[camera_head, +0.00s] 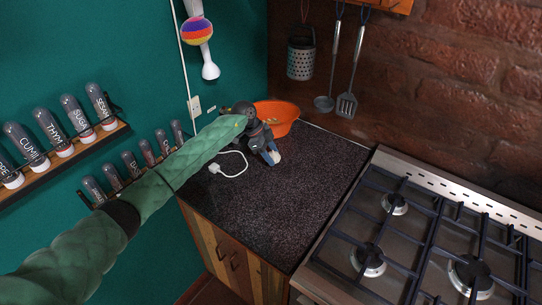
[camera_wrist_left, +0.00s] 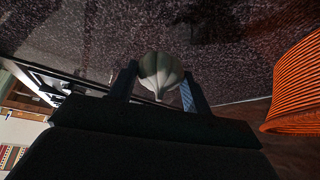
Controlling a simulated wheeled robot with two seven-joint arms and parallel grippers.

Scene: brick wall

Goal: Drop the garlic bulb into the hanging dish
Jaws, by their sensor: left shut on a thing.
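The pale garlic bulb (camera_head: 276,158) is held low over the dark countertop; in the left wrist view the bulb (camera_wrist_left: 161,70) sits between both fingers. My left gripper (camera_head: 270,156) is shut on it and points down toward the counter. I cannot tell whether the bulb touches the counter. An orange round dish (camera_head: 284,116) is at the back corner, behind my gripper and partly hidden by it. Its ribbed side (camera_wrist_left: 295,90) shows at the right of the left wrist view. I cannot tell whether it hangs or rests on the counter. My right gripper is not in view.
A perforated metal holder (camera_head: 301,60), a ladle (camera_head: 325,103) and a slotted turner (camera_head: 347,105) hang on the brick wall. A gas stove (camera_head: 410,240) stands at right. A white cable (camera_head: 232,172) lies near my arm. Spice racks (camera_head: 65,152) are at left. The front counter is clear.

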